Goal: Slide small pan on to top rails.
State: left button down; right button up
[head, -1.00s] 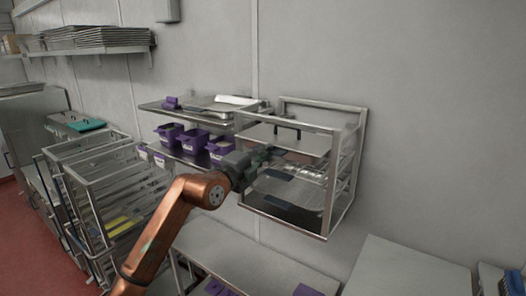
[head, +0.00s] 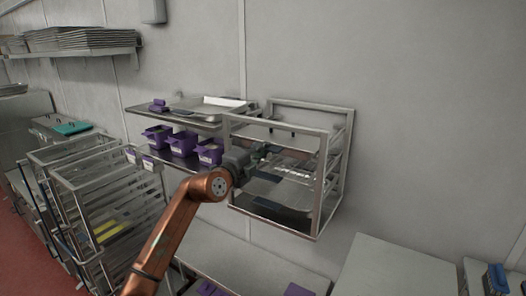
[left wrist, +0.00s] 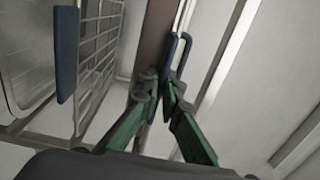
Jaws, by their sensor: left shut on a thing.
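The wall rack (head: 326,180) is an open metal frame with rails. My left gripper (head: 262,154) is at its front left, in its upper part. In the left wrist view, the green fingers (left wrist: 161,86) are shut on a dark blue loop handle (left wrist: 182,52). The handle belongs to a flat piece seen nearly edge-on, apparently the small pan; my gripper and the rack hide part of it. I cannot tell how it sits on the top rails. A second dark blue handle (left wrist: 66,55) shows at the left, apart from the fingers. My right gripper is not in view.
A shelf (head: 170,112) left of the rack holds trays, with purple bins (head: 184,143) below. A metal rack cart (head: 85,200) stands at the left. Tables (head: 395,268) stand below. The wall right of the rack is bare.

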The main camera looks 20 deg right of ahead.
pick_arm(q)
jog(key=shift+w+d+r, duration=0.1)
jog(key=shift+d, duration=0.2)
dwell(0.6)
jog(key=c, duration=2)
grip_release()
jog(key=shift+a, duration=0.1)
jog(key=shift+c, duration=0.2)
jog(key=shift+f, duration=0.2)
jog(key=shift+o, duration=0.8)
jog(key=shift+f, duration=0.35)
jog(key=o, duration=0.3)
jog(key=shift+r, duration=0.2)
